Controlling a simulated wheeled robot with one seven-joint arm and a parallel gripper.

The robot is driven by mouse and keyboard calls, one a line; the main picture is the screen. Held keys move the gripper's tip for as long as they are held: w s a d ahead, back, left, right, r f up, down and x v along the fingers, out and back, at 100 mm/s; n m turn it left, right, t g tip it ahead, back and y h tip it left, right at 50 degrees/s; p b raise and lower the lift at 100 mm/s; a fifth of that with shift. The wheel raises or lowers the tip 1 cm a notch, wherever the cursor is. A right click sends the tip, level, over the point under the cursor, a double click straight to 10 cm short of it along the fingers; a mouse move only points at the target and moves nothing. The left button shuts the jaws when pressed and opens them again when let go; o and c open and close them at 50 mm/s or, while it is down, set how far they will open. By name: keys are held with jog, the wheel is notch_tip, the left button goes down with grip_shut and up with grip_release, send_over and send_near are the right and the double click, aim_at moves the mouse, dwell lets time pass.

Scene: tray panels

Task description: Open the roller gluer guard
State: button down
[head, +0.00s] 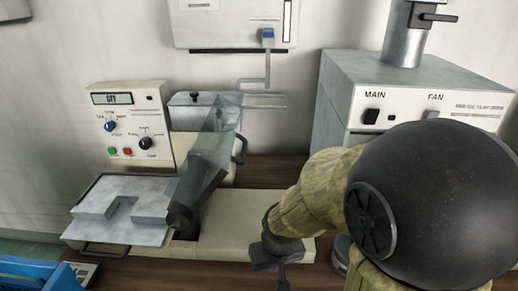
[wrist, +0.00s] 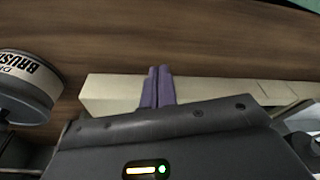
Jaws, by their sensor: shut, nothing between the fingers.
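The roller gluer has a cream base (head: 238,232) and a control panel (head: 128,125) on the left of the head view. Its clear greenish guard (head: 218,118) stands steeply, leaning up and back above the dark roller (head: 183,217). A dark handle (head: 241,150) sits on the guard's right side. My gripper (head: 283,284) is in front of the base's right end, low and apart from the guard. In the wrist view its purple fingers (wrist: 158,72) are pressed together, empty, above the cream base (wrist: 110,92). The guard cannot be made out there.
A metal plate tray (head: 120,210) is on the gluer's left. A grey cabinet (head: 405,85) marked MAIN and FAN stands behind my arm. A labelled can (wrist: 25,85) is close on the left in the wrist view. A blue crate (head: 35,275) is at the lower left.

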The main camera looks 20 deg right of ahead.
jog(key=w+d+r+m+y+p, duration=0.2)
jog(key=r+m+p, duration=0.5)
jog(key=p, duration=0.5)
jog(key=w+d+r+m+y+p, duration=0.2)
jog(key=w+d+r+m+p, duration=0.2)
jog(key=r+m+p, duration=0.3)
jog(key=w+d+r+m+y+p, duration=0.3)
jog(key=r+m+p, duration=0.4)
jog(key=r+p, duration=0.8)
jog(key=shift+w+d+m+p, duration=0.3)
jog(key=shift+w+d+p, duration=0.25)
jog(key=shift+w+p, duration=0.45)
jog(key=shift+w, duration=0.1)
jog(key=w+a+f+p, duration=0.3)
jog(key=a+f, duration=0.3)
jog(key=a, duration=0.3)
jog(key=shift+a+p, duration=0.15)
jog(key=shift+p, duration=0.5)
